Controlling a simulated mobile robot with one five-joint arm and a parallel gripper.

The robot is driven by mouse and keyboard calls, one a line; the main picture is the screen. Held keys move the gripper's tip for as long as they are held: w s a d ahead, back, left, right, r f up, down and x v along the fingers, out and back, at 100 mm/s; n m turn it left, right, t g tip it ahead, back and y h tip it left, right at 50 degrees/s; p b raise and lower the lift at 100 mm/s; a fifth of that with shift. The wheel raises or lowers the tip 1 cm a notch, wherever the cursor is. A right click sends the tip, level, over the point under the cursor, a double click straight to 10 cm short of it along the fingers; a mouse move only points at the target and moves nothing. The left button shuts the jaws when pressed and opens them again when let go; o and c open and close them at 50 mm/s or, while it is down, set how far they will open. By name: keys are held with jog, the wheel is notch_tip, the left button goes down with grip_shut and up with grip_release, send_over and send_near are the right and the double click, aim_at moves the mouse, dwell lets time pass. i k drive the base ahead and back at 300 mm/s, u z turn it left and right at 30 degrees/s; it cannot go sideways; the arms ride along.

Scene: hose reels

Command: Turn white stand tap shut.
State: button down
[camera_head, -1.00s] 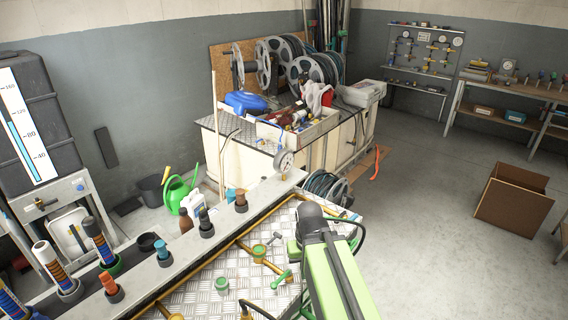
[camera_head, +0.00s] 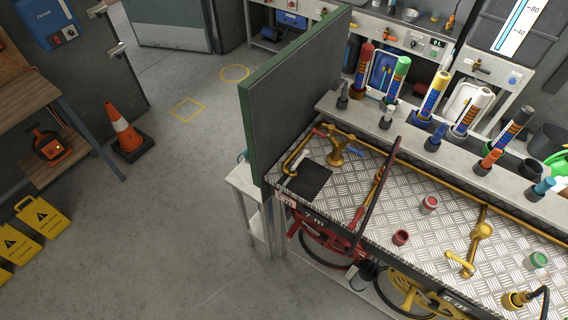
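No tap in the camera_head view is clearly marked as the white stand tap. A brass tap (camera_head: 340,147) with a blue handle stands at the left of the metal-plated bench (camera_head: 375,197). A bent brass spout (camera_head: 295,160) with a pale end is beside it. Another brass tap (camera_head: 480,232) stands further right. A small brass tap (camera_head: 480,69) is on the white stand (camera_head: 512,84) under the tank. My gripper is out of view.
A dark green-edged panel (camera_head: 292,85) rises at the bench's left end. Red (camera_head: 325,240) and yellow (camera_head: 415,290) hose reels hang below. An orange cone (camera_head: 127,137) and yellow floor signs (camera_head: 42,216) stand at left. The floor between is open.

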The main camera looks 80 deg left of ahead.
aim_at(305, 151)
jog(key=z, duration=0.15)
jog(key=k, duration=0.65)
jog(key=u, duration=2.85)
jog(key=k, duration=0.1)
jog(key=u, duration=1.55)
jog(key=k, duration=1.4)
jog(key=z, duration=1.55)
jog(key=i, duration=1.05)
jog(key=u, duration=0.15)
